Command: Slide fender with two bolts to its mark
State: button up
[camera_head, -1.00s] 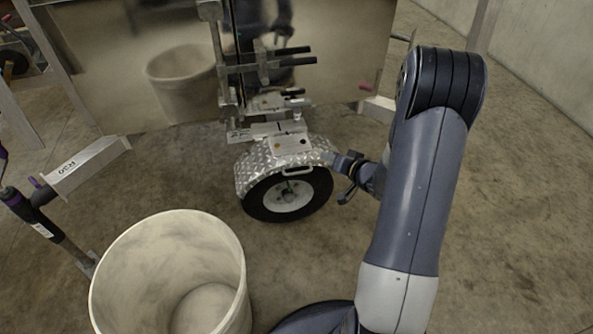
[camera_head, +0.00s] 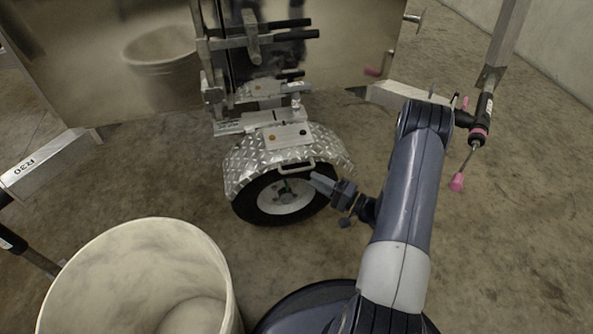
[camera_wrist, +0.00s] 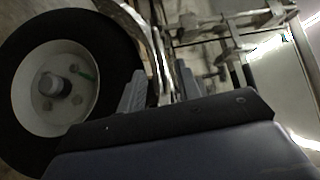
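The fender (camera_head: 245,160) is a silver diamond-plate arch over a black tyre with a white hub (camera_head: 285,195). A flat plate (camera_head: 288,136) on its top shows two small bolt heads, one orange-brown. A pale handle (camera_head: 297,167) is on the fender's outer side. My gripper (camera_head: 318,181) is beside the wheel, near the handle's right end. In the wrist view my gripper (camera_wrist: 160,92) has its fingers apart, with bright metal strips showing between and beyond them. I cannot tell if they touch the handle. The mark is not clear to me.
A large white bucket (camera_head: 140,290) stands at the front left. A beam labelled R30 (camera_head: 45,160) lies left. A post with a pink-ended crank (camera_head: 480,125) stands right of my arm. Trailer brackets (camera_head: 255,45) rise behind the fender. Floor right of my arm is clear.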

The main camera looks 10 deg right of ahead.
aim_at(296, 169)
jog(key=b+x, duration=0.1)
jog(key=x, duration=0.6)
jog(key=shift+w+a+b, duration=0.2)
jog(key=shift+b, duration=0.1)
grip_shut()
